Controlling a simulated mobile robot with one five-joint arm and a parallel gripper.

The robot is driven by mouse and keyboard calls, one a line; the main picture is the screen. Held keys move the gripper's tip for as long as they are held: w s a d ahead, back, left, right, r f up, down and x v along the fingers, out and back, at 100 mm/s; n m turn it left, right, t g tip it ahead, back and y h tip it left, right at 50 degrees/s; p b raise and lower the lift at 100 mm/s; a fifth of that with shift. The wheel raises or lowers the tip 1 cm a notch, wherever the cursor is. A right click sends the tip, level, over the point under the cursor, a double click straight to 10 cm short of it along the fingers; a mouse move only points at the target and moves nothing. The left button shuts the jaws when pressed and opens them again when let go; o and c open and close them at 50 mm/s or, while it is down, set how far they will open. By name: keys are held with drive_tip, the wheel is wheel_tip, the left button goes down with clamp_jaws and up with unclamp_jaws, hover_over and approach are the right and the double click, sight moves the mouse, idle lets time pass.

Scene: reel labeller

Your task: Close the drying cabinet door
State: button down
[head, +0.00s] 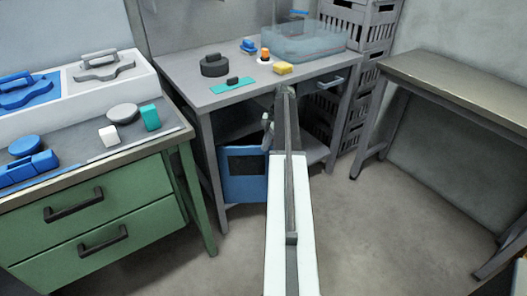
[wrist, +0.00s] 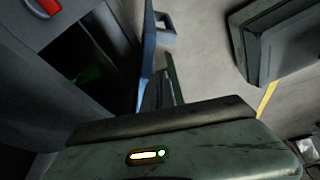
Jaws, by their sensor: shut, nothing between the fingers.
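The drying cabinet door (head: 240,188) is a blue panel with a dark window, standing open below the middle grey table in the head view. In the wrist view the door (wrist: 149,45) shows nearly edge-on, with a grey handle (wrist: 165,24) on its right side. The dark cabinet opening (wrist: 92,55) lies to its left. My gripper (head: 267,132) is at the door's upper right in the head view, partly hidden by my arm. In the wrist view its shut, empty fingers (wrist: 163,90) are close to the door's lower part. I cannot tell whether they touch it.
The grey table (head: 185,73) above holds a black reel (head: 214,65), a clear blue bin (head: 305,42) and small items. A green drawer bench (head: 120,225) stands left. Another table (head: 455,85) stands right, beside stacked crates (head: 362,40). The floor (head: 385,215) between is clear.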

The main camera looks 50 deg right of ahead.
drive_tip(key=shift+w+d, duration=0.55)
drive_tip(key=shift+d, duration=0.1)
